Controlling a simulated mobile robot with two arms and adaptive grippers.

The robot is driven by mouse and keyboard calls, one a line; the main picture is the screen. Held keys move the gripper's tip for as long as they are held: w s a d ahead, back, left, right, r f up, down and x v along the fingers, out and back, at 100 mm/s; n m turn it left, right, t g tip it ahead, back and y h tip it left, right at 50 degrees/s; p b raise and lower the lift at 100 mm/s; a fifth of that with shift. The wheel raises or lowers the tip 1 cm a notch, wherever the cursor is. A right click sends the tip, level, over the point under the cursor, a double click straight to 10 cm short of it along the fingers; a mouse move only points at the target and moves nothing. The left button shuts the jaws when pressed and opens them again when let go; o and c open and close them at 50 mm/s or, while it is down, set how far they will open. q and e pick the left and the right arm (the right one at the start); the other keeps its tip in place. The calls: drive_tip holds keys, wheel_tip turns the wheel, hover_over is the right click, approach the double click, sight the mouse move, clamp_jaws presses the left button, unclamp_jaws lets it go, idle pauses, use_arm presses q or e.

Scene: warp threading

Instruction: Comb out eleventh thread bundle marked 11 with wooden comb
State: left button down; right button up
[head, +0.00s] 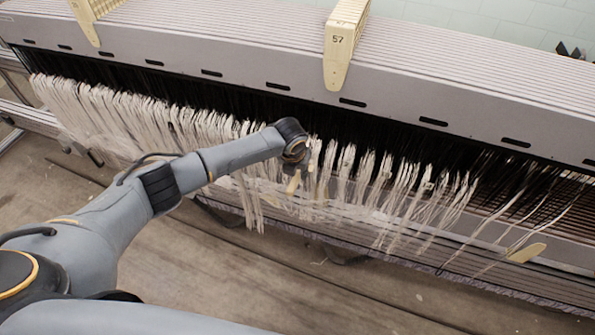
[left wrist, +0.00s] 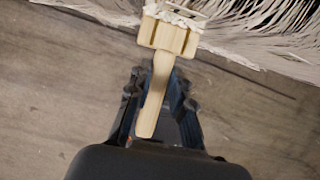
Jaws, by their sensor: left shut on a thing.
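A wooden comb (left wrist: 168,38) shows in the left wrist view, its handle between the fingers of my left gripper (left wrist: 159,88). Its head is at the top, against pale threads (left wrist: 250,25). In the head view, my left gripper (head: 297,165) is at the middle of the row of pale thread bundles (head: 340,175), shut on the comb, of which only small wooden parts show. The bundles hang below a long grey beam. The number 11 cannot be read on any bundle. My right gripper is not in view.
The grey beam (head: 200,50) with dark slots runs across the back. A cream bracket marked 57 (head: 338,50) and another (head: 87,25) sit on it. The wooden floor (head: 230,270) in front is mostly clear.

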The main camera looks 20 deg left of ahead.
use_arm(q)
drive_tip(key=shift+w, duration=0.1)
wheel_tip(320, 180, down, 25)
drive_tip(key=b, duration=2.2)
drive_tip(key=shift+w, duration=0.4)
drive_tip(key=shift+r, duration=0.1)
